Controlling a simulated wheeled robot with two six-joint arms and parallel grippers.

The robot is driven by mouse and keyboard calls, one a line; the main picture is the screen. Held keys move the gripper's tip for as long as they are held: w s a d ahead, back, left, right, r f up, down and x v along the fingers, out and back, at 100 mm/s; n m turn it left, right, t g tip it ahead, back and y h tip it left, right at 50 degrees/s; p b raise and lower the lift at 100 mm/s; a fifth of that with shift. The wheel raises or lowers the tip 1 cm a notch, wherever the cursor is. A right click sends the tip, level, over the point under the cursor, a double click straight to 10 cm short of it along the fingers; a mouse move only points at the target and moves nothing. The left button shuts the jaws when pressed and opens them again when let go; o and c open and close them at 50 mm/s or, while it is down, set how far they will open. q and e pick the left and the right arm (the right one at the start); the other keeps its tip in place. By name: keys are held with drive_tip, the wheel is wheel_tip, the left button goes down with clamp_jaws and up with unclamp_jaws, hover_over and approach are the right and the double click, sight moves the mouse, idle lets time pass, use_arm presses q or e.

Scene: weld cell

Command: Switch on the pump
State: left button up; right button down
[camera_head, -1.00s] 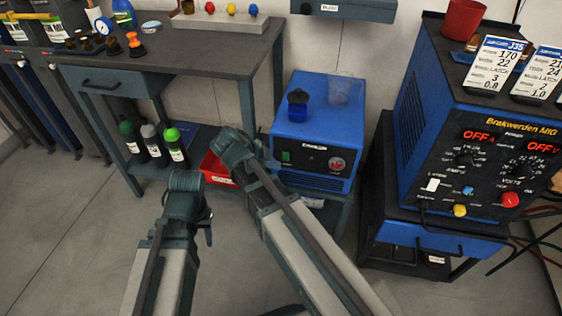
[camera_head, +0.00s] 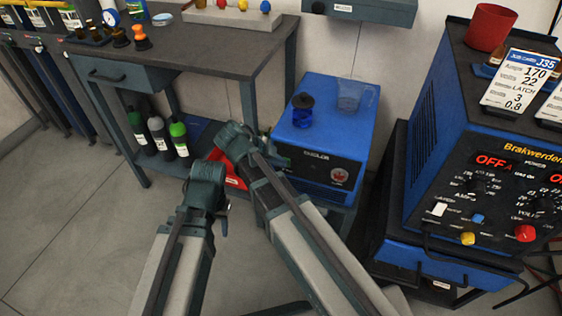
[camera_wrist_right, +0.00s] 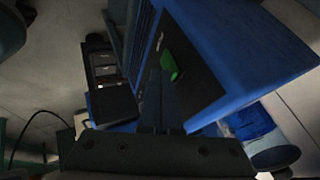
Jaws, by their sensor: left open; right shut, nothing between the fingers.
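The blue box-shaped unit (camera_head: 325,120) with a dark front panel stands on a low stand in the head view. Its green rocker switch, mostly hidden there by my right gripper (camera_head: 243,143), shows clearly in the right wrist view as a green switch (camera_wrist_right: 169,66). The shut, empty fingers of my right gripper (camera_wrist_right: 164,78) are right at this switch; I cannot tell whether they touch it. My left gripper (camera_head: 210,185) is open and empty, lower and to the left of the right one, away from the unit.
A dark blue jar (camera_head: 302,112) and a clear jug (camera_head: 352,96) stand on the unit. A red bin (camera_head: 234,182) is partly hidden behind my grippers. Several bottles stand on the lower shelf of the workbench (camera_head: 190,45). A blue welder (camera_head: 455,120) stands at right.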

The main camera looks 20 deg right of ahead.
drive_tip(key=shift+w+d+r, duration=0.1)
drive_tip(key=shift+w+d, duration=0.1)
drive_tip(key=shift+w, duration=0.1)
drive_tip(key=shift+r, duration=0.1)
drive_tip(key=shift+r+p, duration=0.75)
drive_tip(key=shift+p, duration=0.2)
